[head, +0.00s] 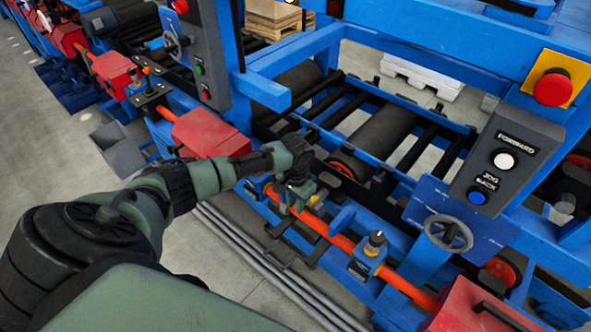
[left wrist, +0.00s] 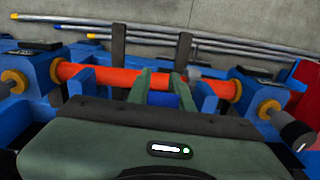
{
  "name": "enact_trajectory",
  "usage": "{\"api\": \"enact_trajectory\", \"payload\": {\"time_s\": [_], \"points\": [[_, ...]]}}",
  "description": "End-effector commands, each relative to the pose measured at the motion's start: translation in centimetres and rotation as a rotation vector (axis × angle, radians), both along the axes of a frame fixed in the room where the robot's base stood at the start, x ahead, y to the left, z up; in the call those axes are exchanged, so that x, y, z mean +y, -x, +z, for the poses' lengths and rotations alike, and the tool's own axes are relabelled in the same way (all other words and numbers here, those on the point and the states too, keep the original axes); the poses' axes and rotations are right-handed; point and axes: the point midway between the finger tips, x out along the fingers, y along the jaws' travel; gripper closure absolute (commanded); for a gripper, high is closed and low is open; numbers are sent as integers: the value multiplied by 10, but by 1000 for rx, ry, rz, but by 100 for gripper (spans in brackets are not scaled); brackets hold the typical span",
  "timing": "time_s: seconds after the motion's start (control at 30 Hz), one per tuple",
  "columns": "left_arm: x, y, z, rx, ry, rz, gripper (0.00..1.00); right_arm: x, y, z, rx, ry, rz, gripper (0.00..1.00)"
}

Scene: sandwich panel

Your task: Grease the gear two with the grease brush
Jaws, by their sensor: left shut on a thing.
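My left gripper (head: 298,195) is low over the orange shaft (head: 335,238) on the near side of the blue machine. In the left wrist view its two green fingers (left wrist: 160,88) stand in front of the orange shaft (left wrist: 105,76). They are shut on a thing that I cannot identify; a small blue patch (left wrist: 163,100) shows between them. I cannot make out the grease brush clearly. I cannot tell which part is gear two. My right gripper is not in view.
A handwheel (head: 448,233), a blue block with a knob (head: 367,256) and a red housing (head: 480,308) stand right of my gripper. Another red housing (head: 210,131) is to the left. Dark rollers (head: 385,133) lie behind. Grey pipes (head: 265,265) run along the floor in front.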

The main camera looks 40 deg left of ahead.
Motion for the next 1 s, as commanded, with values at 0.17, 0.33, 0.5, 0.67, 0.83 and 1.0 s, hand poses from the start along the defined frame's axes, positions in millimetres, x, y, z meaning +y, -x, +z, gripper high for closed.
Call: {"api": "enact_trajectory", "payload": {"time_s": [0.17, 0.33, 0.5, 0.67, 0.83, 1.0], "points": [[0, -1, 20, -4, 0, 0, 100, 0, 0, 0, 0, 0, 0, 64], [0, -1, 37, -3, 1, 0, 100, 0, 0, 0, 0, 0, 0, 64], [0, -1, 51, -3, 0, 0, 100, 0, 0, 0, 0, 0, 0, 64], [0, -1, 54, -3, 0, 1, 100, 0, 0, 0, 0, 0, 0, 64], [0, -1, 54, -3, 0, 1, 100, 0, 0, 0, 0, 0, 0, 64], [0, -1, 58, -4, 0, 1, 100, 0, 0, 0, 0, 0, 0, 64]]}}
